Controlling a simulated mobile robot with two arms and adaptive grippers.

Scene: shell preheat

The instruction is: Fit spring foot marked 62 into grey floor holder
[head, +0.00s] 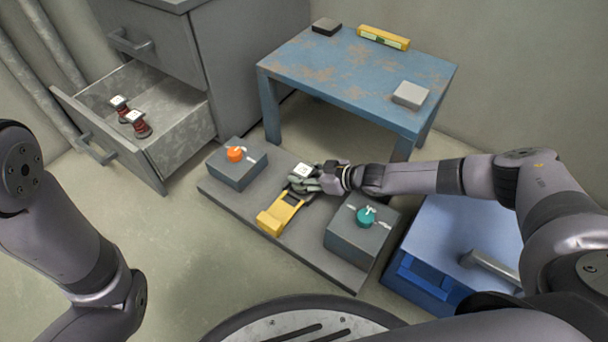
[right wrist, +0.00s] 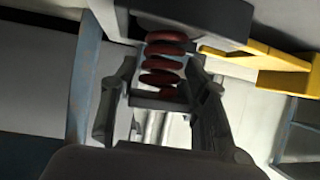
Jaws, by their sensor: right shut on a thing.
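My right gripper (head: 312,184) is low over the grey floor plate (head: 330,262), between its two dark boxes. It is shut on a spring foot (head: 302,170), whose pale marked top shows beside the fingers; the mark is too small to read. In the right wrist view the red coils of this spring foot (right wrist: 164,62) sit between the two fingers, against a dark block. A yellow piece (head: 282,212) lies on the plate just left of the gripper. The gripper hides the part under it, so I cannot tell how the foot sits. My left gripper is out of view.
Two other red spring feet (head: 138,123) lie in the open drawer (head: 180,128). The boxes carry an orange knob (head: 235,154) and a teal knob (head: 366,215). A blue table (head: 345,77) stands behind; a blue toolbox (head: 455,240) is at right.

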